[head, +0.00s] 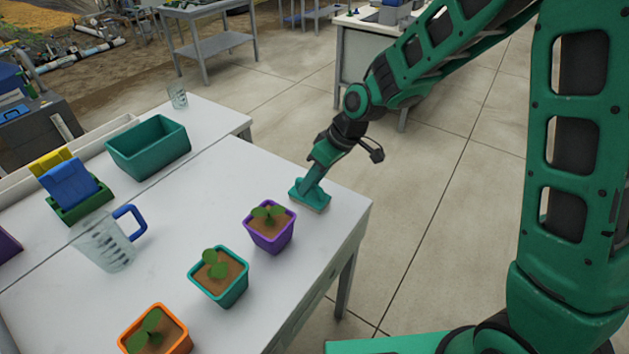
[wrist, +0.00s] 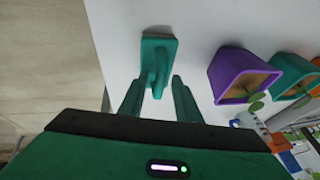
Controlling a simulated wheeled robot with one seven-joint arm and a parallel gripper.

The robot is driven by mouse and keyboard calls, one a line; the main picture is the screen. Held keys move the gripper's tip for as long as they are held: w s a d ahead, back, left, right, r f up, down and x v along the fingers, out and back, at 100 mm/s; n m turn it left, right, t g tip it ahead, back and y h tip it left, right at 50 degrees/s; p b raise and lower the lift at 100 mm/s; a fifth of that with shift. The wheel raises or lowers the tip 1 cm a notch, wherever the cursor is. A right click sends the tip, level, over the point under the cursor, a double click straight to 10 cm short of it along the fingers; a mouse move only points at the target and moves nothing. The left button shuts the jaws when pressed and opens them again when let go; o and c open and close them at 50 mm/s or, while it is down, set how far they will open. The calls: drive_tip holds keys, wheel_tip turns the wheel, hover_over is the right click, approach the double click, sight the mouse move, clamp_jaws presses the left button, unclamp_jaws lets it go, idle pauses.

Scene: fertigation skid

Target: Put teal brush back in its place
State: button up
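The teal brush (head: 309,197) lies on the white table near its right edge, beyond the purple pot, with its flat block down and its handle pointing up. In the wrist view the brush (wrist: 157,50) is straight ahead. Its handle reaches back toward the space between my fingers. My gripper (wrist: 158,88) is open, with one finger on each side of the handle's end and a visible gap on both sides. In the head view my gripper (head: 322,165) is just above the brush block. I cannot tell which spot is the brush's place.
Purple (head: 270,237), teal (head: 219,284) and orange (head: 155,335) seedling pots line the table's front. A clear jug with a blue handle (head: 105,243), a teal bin (head: 148,148), a glass (head: 178,97) and a blue block-like item on a green base (head: 75,188) stand left.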

drive_tip(key=v, duration=1.2)
drive_tip(key=s+d+r+m+h, duration=0.1)
drive_tip(key=s+d+m+h, duration=0.2)
drive_tip(key=d, duration=0.8)
drive_tip(key=s+d+m+g+h, duration=0.1)
drive_tip(key=s+d+m, duration=1.2)
drive_tip(key=s+d, duration=0.8)
drive_tip(key=s, duration=0.3)
drive_tip(key=shift+s+d+h, duration=0.25)
drive_tip(key=shift+d+h, duration=0.05)
drive_tip(key=shift+d, duration=0.1)
